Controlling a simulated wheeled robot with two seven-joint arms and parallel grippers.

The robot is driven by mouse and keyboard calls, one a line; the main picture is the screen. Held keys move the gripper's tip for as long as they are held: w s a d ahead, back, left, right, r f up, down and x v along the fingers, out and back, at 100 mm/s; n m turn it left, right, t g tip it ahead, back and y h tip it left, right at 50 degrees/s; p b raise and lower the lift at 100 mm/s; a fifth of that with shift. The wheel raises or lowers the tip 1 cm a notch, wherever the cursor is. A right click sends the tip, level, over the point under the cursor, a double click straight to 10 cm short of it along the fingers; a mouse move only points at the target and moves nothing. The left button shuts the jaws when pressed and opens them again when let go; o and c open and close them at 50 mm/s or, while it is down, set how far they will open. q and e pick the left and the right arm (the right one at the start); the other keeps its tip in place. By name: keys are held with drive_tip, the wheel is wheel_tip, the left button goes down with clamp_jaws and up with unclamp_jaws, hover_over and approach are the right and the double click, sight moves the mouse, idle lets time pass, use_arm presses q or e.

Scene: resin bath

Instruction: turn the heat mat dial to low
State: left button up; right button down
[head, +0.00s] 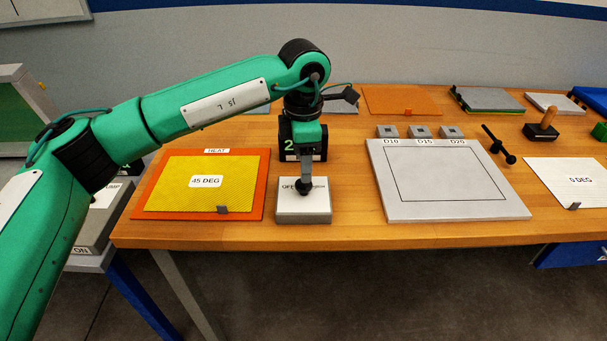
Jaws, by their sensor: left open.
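The heat mat is an orange sheet (255,203) at the left of the table, under a "HEAT" label (217,151). A yellow sheet marked "45 DEG" (165,197) lies on it. Right of it stands a small light grey control box (303,213) with "OFF" readable on its top. My left gripper (304,188) points down onto the top of this box, its fingertips at the dial's place. The gripper is open. The dial and most of its lettering are hidden behind the fingers, so its setting cannot be read. My right gripper is not in view.
A black tool (497,144) and a white "0 DEG" sheet (560,170) lie further right.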

use_arm(q)
wheel_tip(320, 180, up, 9)
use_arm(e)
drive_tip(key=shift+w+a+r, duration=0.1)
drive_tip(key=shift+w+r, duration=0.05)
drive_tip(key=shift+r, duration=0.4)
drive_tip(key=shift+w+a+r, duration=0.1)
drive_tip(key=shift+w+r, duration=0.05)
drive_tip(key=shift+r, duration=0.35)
use_arm(q)
drive_tip(key=shift+f, duration=0.1)
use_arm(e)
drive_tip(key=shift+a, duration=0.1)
